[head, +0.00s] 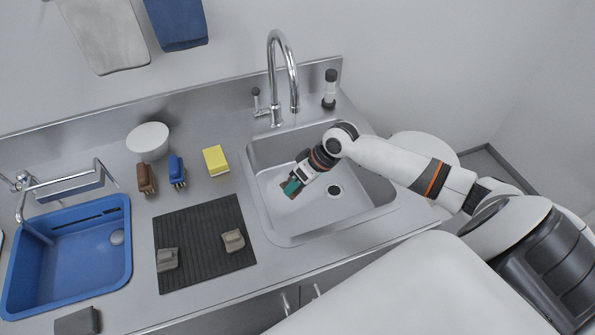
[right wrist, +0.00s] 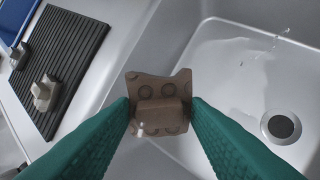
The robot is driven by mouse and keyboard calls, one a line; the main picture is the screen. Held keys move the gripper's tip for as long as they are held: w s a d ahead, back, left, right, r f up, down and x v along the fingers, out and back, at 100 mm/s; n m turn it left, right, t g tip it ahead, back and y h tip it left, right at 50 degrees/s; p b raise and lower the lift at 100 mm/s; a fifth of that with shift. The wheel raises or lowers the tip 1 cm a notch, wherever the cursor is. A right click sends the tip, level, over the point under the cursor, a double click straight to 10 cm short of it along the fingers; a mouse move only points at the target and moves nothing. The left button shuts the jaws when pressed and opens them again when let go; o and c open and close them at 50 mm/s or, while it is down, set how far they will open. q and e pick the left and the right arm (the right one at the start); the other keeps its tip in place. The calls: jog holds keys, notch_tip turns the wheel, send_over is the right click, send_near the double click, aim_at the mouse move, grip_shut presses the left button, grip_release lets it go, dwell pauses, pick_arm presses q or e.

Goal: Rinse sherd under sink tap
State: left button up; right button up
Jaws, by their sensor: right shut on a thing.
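My right gripper (head: 292,187), with green fingers, reaches down into the sink basin (head: 262,213). In the right wrist view its fingers (right wrist: 160,118) are shut on a brown sherd (right wrist: 158,104) with ring marks and a raised block on its face. The sherd is held above the basin floor, left of the drain (right wrist: 281,126). In the head view the fingers largely hide it. The chrome tap (head: 272,70) arches over the back of the sink, its spout apart from the sherd. Wet-looking streaks show on the basin floor in the right wrist view. My left gripper is out of view.
Two grey-brown sherds, one left (head: 167,260) and one right (head: 233,240), lie on a black ribbed mat (head: 200,218). Brushes (head: 177,170), a yellow sponge (head: 216,160) and a white bowl (head: 148,138) stand behind it. A blue tub (head: 70,285) is at left.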

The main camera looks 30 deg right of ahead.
jog(key=w+d+f+b, duration=0.2)
jog(key=w+d+b, duration=0.3)
jog(key=w, duration=0.3)
jog(key=shift+w+d+b, duration=0.15)
jog(key=shift+b, duration=0.7)
jog(key=shift+d+r, duration=0.1)
jog(key=shift+s+d+p, duration=0.4)
jog(key=shift+d+p, duration=0.05)
jog(key=shift+w+a, duration=0.15)
jog(key=shift+w+a+p, duration=0.2)
jog(key=shift+a+p, duration=0.15)
jog(key=shift+a, duration=0.05)
